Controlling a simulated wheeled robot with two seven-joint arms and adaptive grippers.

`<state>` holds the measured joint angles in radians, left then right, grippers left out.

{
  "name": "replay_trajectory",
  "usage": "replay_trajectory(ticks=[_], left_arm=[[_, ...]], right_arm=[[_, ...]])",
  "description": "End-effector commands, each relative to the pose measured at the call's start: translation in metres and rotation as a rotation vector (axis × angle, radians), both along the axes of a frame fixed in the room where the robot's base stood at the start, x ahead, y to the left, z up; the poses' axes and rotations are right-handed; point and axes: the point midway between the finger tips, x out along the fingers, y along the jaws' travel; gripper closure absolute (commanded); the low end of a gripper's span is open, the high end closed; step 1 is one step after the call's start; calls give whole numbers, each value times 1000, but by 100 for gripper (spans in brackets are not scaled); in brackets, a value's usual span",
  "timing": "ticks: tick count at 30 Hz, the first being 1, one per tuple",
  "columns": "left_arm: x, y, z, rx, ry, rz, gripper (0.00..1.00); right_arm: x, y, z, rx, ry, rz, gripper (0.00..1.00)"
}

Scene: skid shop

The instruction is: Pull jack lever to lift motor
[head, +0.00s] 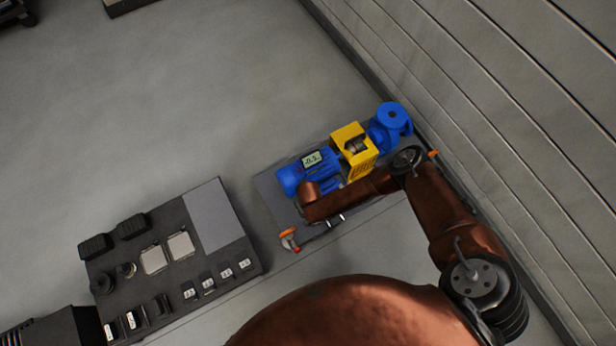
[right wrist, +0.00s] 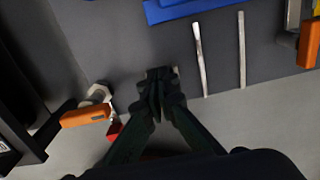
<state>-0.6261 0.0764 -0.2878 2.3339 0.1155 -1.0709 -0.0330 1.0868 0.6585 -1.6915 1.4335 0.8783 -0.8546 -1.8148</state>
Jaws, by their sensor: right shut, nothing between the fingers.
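The blue motor (head: 312,172) sits on a dark grey skid base (head: 270,192) and carries a small display reading about -0.5. An orange lever handle (head: 288,233) with a red part lies at the base's near left corner. It also shows in the right wrist view, the orange handle (right wrist: 86,116) left of my right gripper (right wrist: 160,82). My right gripper is shut and empty, apart from the handle, over the grey base; whether its tips touch the base I cannot tell. In the head view my right arm hides this gripper and part of the motor. My left gripper is out of view.
A yellow guard (head: 355,150) and blue pump (head: 391,121) stand right of the motor. Another orange part (right wrist: 309,43) is at the right wrist view's right edge. Two metal rods (right wrist: 200,60) lie between.

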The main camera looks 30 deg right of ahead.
Motion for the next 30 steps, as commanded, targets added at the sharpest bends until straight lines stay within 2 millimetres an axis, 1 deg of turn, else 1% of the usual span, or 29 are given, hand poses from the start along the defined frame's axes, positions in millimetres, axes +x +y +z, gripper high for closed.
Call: replay_trajectory(ticks=[1,9,17,30], left_arm=[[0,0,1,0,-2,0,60],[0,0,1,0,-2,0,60],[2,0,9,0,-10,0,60],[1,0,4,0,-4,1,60]], right_arm=[[-7,0,-1,0,11,0,100],[-8,0,-1,0,12,0,100],[-19,1,0,1,13,0,100],[-9,1,-1,0,4,0,100]])
